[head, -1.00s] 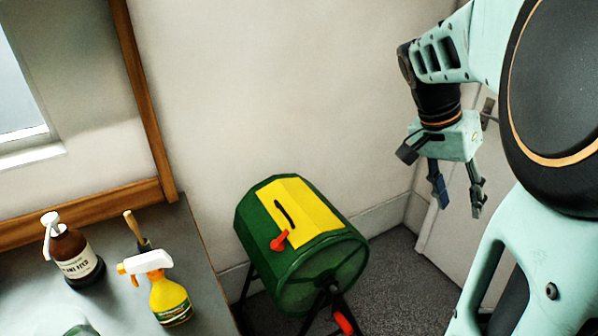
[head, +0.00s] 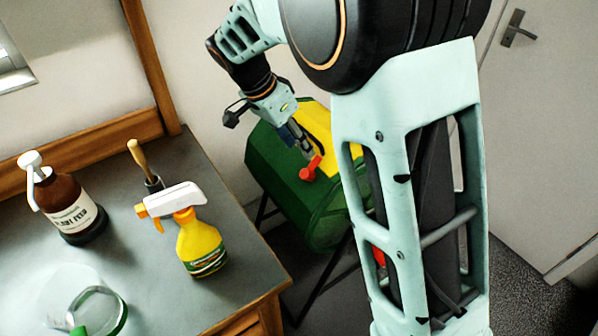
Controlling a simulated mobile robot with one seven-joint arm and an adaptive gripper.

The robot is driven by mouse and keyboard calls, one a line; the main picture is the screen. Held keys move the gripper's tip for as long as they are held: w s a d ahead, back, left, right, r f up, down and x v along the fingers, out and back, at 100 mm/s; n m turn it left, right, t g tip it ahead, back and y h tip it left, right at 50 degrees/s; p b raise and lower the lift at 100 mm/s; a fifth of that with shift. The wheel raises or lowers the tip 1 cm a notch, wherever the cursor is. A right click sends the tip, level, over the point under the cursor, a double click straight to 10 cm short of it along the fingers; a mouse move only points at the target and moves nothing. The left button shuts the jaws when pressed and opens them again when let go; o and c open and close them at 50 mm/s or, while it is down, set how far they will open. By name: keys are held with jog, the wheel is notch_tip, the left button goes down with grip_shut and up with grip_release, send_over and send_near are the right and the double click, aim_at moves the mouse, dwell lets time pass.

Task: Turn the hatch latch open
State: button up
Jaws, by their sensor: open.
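The red hatch latch (head: 311,168) sits at the lower edge of the yellow hatch (head: 316,122) on a green drum (head: 272,168). The drum stands on dark legs. My gripper (head: 308,150) is open and points down at the hatch, just above and beside the latch. I cannot tell whether a fingertip touches the latch. My arm hides the right part of the drum, and the gripper hides part of the hatch and its dark handle.
A grey-topped table (head: 150,270) fills the left, bearing a brown bottle (head: 68,205), a yellow spray bottle (head: 197,240), a wooden-handled tool (head: 143,165) and a clear jar (head: 90,310). A door (head: 545,150) is at the right. Open floor lies beyond my arm.

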aim_at(304, 172)
jog(key=x, duration=0.3)
jog(key=a+x, duration=0.1)
jog(key=x, duration=0.3)
jog(key=a+f+b+x, duration=0.1)
jog(key=x, duration=0.3)
jog(key=shift+a+f, duration=0.1)
jog(key=shift+a, duration=0.05)
jog(key=shift+c, duration=0.3)
grip_shut()
